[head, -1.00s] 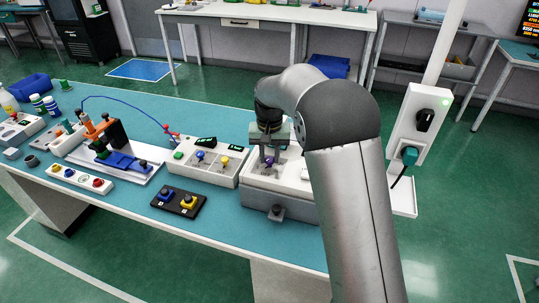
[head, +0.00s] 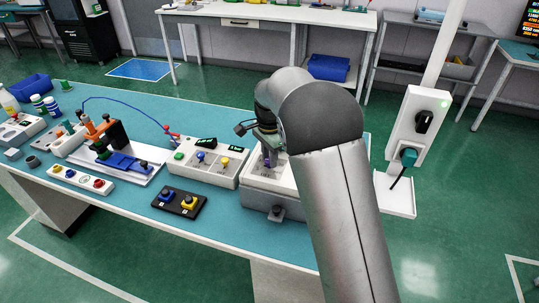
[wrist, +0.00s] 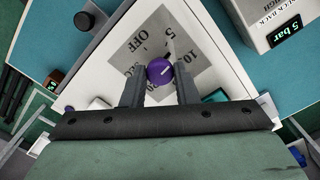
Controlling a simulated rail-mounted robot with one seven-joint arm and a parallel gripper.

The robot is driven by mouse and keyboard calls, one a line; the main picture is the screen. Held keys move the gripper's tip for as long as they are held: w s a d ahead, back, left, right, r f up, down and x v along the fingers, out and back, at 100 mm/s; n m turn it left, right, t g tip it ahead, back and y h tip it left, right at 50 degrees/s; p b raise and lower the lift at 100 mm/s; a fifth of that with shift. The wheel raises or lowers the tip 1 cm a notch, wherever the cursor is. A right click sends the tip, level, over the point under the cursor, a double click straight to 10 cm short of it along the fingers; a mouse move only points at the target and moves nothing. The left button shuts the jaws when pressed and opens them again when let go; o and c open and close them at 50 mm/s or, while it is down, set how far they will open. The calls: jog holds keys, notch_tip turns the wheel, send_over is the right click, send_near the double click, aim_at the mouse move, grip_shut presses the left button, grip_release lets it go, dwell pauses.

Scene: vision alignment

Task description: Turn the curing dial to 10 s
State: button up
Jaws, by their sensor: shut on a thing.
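The curing dial is a purple round knob (wrist: 160,72) on a white panel (wrist: 110,75), with a grey label (wrist: 150,45) printed OFF, 5, 10 and a partly hidden SEC marking. A pale line on the knob points right in the wrist view, towards the printed 10. My gripper (wrist: 160,82) is shut on the knob, one finger on each side. In the head view my gripper (head: 267,156) is over the white unit (head: 257,196), and my arm hides the unit's right part.
A white box with a 5 bar display (wrist: 286,38) stands close by; in the head view a control box with blue and yellow knobs (head: 205,160) is left of the unit. A black cylindrical knob (wrist: 84,20) stands at the unit's edge.

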jog(key=m+p, duration=0.1)
jog(key=m, duration=0.3)
jog(key=shift+r, duration=0.15)
jog(key=shift+m, duration=1.6)
jog(key=o, duration=1)
notch_tip(320, 180, up, 17)
jog(key=shift+r+b, duration=0.15)
jog(key=shift+b, duration=0.2)
